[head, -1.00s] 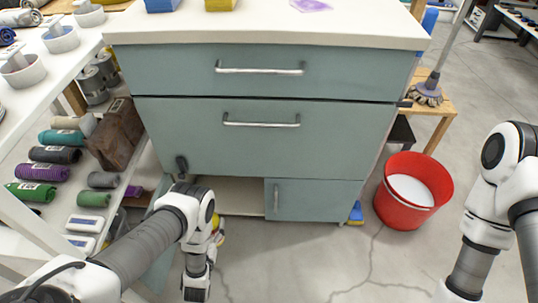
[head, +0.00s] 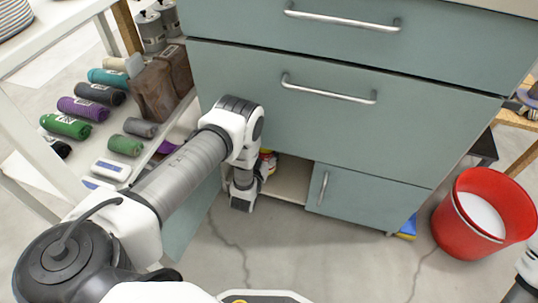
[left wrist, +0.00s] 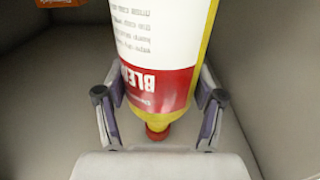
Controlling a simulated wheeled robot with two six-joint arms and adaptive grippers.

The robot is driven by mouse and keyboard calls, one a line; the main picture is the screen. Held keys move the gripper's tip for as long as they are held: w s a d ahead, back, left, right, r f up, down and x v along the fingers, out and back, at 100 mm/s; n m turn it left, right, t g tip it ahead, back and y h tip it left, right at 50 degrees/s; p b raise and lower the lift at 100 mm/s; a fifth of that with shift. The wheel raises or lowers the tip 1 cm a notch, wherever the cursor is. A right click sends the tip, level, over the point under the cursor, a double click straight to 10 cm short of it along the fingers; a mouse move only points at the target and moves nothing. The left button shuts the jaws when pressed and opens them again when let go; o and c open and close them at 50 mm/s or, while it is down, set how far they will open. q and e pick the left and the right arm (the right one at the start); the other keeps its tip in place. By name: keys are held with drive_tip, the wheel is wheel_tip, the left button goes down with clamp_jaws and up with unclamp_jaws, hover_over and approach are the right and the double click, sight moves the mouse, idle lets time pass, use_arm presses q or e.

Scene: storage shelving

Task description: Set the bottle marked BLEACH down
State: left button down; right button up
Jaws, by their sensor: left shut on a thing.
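The bottle marked BLEACH (left wrist: 160,85) is yellow with a white and red label and a red cap, and its lettering appears upside down in the left wrist view. My left gripper (left wrist: 158,100) is shut on it, one finger on each side near the cap end. In the head view my left arm reaches down to the open lower-left compartment (head: 290,182) of the grey-green cabinet. A small yellow and red patch, likely the bottle (head: 268,160), shows behind my wrist; the rest is hidden. Whether the bottle's base touches the compartment floor cannot be told. My right gripper is not in view.
Grey walls enclose the bottle, with an orange item (left wrist: 60,3) at the far left. An open door (head: 195,215) hangs left of the compartment; a closed door (head: 365,203) is at its right. A red bucket (head: 450,225) stands on the floor at right.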

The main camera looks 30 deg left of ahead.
use_arm(q)
drive_tip(key=shift+w+a+f+b, duration=0.15)
drive_tip(key=shift+w+f+b, duration=0.5)
drive_tip(key=shift+f+b, duration=0.25)
drive_tip(key=shift+w+a+f+b, duration=0.15)
drive_tip(key=shift+w+f+b, duration=0.5)
drive_tip(key=shift+f+b, duration=0.2)
drive_tip(key=shift+f, duration=0.1)
drive_tip(key=shift+c, duration=0.7)
unclamp_jaws()
